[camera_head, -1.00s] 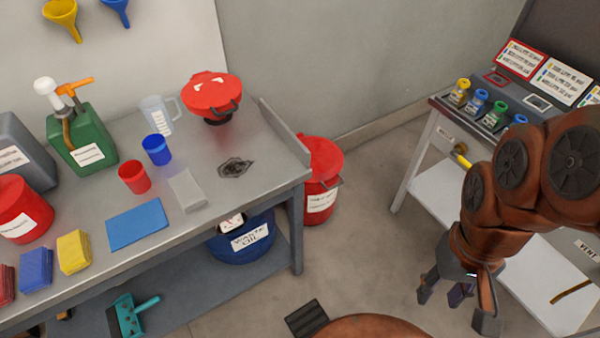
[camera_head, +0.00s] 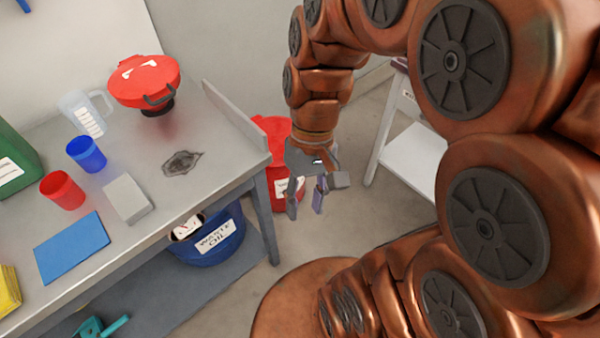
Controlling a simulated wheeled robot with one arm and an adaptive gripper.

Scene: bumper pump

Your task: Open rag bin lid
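A red bin (camera_head: 271,133) with a label stands on the floor just past the right end of the workbench. Its right side and much of its top are hidden behind my arm and gripper. The visible part of its top looks closed. My gripper (camera_head: 316,196) points down in front of and to the right of the bin in the picture. Its fingers are spread apart with nothing between them. I cannot tell whether it touches the bin.
The workbench (camera_head: 150,220) fills the left, its raised end lip (camera_head: 233,119) near the bin. A blue tub (camera_head: 207,240) sits underneath. A white-shelved stand (camera_head: 414,160) is behind my arm.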

